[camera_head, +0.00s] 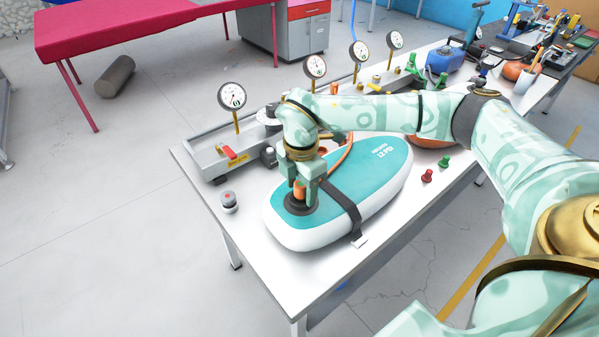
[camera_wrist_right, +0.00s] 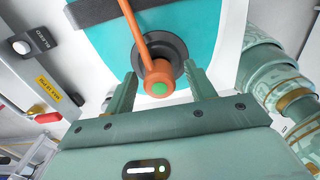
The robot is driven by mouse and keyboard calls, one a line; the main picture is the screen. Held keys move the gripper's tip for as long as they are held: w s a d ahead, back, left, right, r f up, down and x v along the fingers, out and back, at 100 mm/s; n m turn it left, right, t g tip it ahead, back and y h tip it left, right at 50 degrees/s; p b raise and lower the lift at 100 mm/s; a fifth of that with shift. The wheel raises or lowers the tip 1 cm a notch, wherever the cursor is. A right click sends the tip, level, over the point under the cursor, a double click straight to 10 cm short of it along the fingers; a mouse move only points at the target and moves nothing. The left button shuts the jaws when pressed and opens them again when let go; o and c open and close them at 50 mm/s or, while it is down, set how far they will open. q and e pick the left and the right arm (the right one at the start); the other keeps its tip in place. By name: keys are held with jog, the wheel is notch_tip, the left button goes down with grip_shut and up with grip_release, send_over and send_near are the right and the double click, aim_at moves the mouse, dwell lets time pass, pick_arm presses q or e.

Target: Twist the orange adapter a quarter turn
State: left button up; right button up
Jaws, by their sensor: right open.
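The orange adapter (camera_head: 299,191) stands upright on the dark valve ring (camera_head: 298,208) at the near end of the teal and white inflatable board (camera_head: 335,215). In the wrist view the adapter (camera_wrist_right: 159,80) has a green centre, and an orange hose (camera_wrist_right: 133,25) runs from it. My right gripper (camera_head: 300,186) is open over the valve. In the wrist view its two fingers (camera_wrist_right: 162,80) stand on either side of the adapter, with a visible gap on each side. My left gripper is not in view.
A dark strap (camera_head: 342,203) crosses the board. A grey rail with a red lever (camera_head: 229,153) and several gauges (camera_head: 232,96) lies behind it. A grey and red knob (camera_head: 229,201) stands at left. Red (camera_head: 427,176) and green (camera_head: 444,162) fittings lie right of the board.

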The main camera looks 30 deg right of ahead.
jog(key=shift+d+f, duration=0.1)
jog(key=shift+f, duration=0.3)
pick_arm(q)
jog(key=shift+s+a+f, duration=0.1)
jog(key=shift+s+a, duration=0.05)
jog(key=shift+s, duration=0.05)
pick_arm(e)
jog(key=c, duration=1.1)
jog(key=o, duration=0.3)
jog(key=shift+c, duration=1)
jog(key=shift+r+n+p, duration=0.2)
jog(key=shift+n+p, duration=0.3)
jog(key=shift+n, duration=0.3)
jog(key=n+p, duration=0.1)
jog(key=n, duration=0.1)
jog(key=shift+n, duration=0.4)
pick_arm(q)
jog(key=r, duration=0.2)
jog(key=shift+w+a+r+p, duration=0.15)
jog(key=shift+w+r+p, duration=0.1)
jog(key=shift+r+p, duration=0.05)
pick_arm(e)
jog(key=shift+f+n, duration=0.2)
jog(key=shift+n, duration=0.2)
